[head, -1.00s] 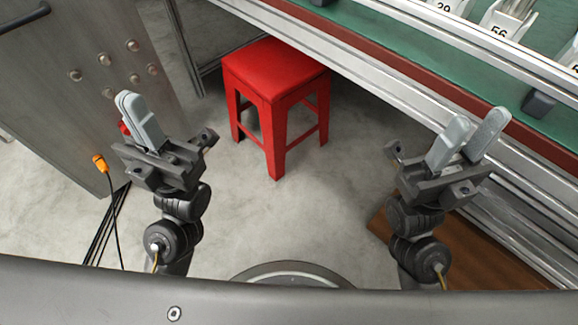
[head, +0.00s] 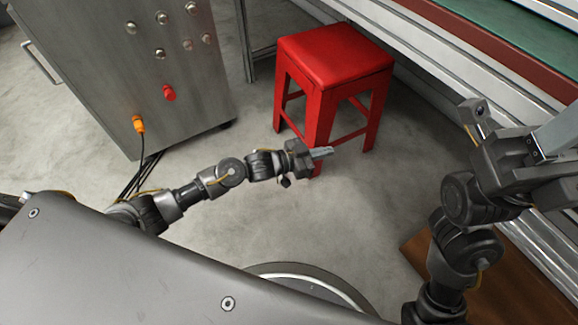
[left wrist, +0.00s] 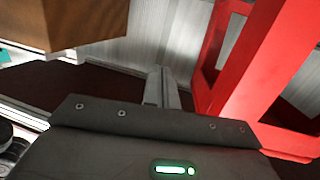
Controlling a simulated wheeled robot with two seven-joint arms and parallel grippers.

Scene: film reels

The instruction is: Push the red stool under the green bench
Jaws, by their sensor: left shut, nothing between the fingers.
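The red stool (head: 335,55) stands upright on the floor in front of the green bench (head: 500,28), its seat close to the bench's metal front rail in the head view. My left gripper (head: 322,153) is shut and empty, low by the stool's near leg; I cannot tell whether it touches. In the left wrist view the shut fingers (left wrist: 161,88) point ahead, with the stool's red legs (left wrist: 262,65) close on their right. My right gripper (head: 560,160) is at the right edge, its fingers apart and partly cut off by the frame.
A grey metal cabinet (head: 130,75) with knobs and an orange plug (head: 138,124) stands at the left, cables trailing on the floor. A brown board (head: 425,255) lies below the right arm. Bare concrete floor lies in front of the stool.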

